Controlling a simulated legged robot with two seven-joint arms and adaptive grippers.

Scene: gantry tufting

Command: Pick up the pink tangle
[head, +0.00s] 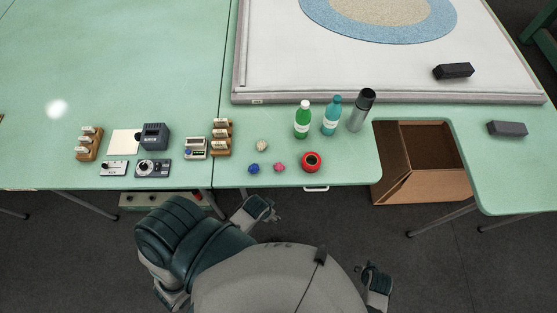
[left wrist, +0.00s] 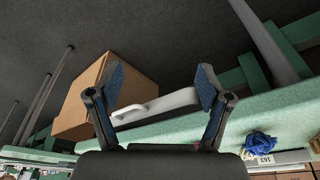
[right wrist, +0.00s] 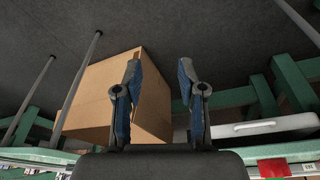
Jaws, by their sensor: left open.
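The pink tangle (head: 280,167) is a small spiky clump near the front edge of the green table in the head view. It lies between a blue tangle (head: 254,168) and a red ring-shaped roll (head: 312,161), with a cream tangle (head: 262,146) behind. My left gripper (head: 275,216) is in front of the table edge, apart from the tangle; in the left wrist view its fingers (left wrist: 160,85) are spread and empty. My right gripper (head: 367,269) is farther right, off the table; in the right wrist view its fingers (right wrist: 160,73) are apart and empty. The pink tangle is not clear in either wrist view.
A green bottle (head: 302,122), a teal bottle (head: 331,118) and a dark-topped flask (head: 360,113) stand behind the roll. An open cardboard box (head: 420,188) sits below the table cutout. Wooden holders (head: 221,138) and small devices stand left. The table's front edge separates both grippers from the tangles.

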